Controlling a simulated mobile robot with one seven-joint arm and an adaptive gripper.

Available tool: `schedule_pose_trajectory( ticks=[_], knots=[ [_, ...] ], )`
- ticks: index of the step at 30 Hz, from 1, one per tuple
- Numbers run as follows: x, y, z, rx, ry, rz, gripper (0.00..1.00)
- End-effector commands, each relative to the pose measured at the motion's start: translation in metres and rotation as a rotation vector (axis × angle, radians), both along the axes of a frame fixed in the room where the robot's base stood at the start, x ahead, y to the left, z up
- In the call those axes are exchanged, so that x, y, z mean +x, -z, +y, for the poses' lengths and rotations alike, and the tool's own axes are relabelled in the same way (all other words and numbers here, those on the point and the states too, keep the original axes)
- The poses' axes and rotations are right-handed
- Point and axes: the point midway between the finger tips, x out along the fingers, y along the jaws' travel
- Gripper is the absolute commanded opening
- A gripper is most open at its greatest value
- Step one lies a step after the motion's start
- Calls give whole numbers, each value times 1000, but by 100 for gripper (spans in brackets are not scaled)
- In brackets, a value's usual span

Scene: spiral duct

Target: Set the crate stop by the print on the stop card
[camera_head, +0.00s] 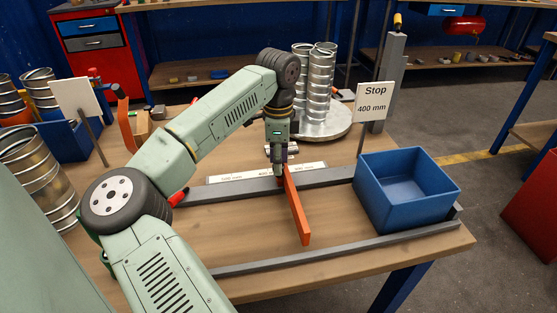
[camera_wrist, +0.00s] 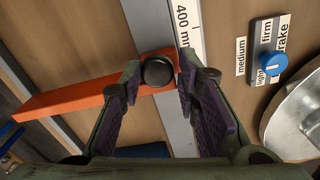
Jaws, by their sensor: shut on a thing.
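The stop card (camera_head: 373,103) stands upright behind the blue crate (camera_head: 405,190) and reads "Stop 400 mm". The crate stop is an orange bar (camera_head: 297,210) lying across the grey rails left of the crate, apart from it. In the wrist view the bar (camera_wrist: 70,100) carries a round black knob (camera_wrist: 158,72). My gripper (camera_head: 280,168) is shut on this knob, with a finger on each side in the wrist view (camera_wrist: 158,82). A white scale strip (camera_head: 265,172) runs along the back rail; its "400 mm" mark (camera_wrist: 184,20) shows close to the knob.
A blue brake knob (camera_wrist: 271,63) has labels including "medium" and "firm" around it. Silver spiral ducts (camera_head: 315,85) stand on a round metal plate (camera_head: 325,127) behind my gripper. A blank-looking card (camera_head: 76,98) stands at left. The space between the rails up to the crate is clear.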

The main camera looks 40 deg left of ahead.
Motion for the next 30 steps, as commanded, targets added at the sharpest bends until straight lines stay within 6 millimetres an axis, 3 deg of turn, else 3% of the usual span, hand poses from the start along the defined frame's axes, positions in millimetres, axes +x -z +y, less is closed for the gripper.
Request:
schedule_pose_trajectory(
  ticks=[10,18,19,26,30],
  knots=[
    [-36,4,25,-8,11,14,0],
    [-37,3,25,-10,13,14,0],
    [-37,3,25,-10,13,14,31],
    [-36,2,27,-7,9,10,46],
    [-36,2,27,-5,7,7,46]
  ],
)
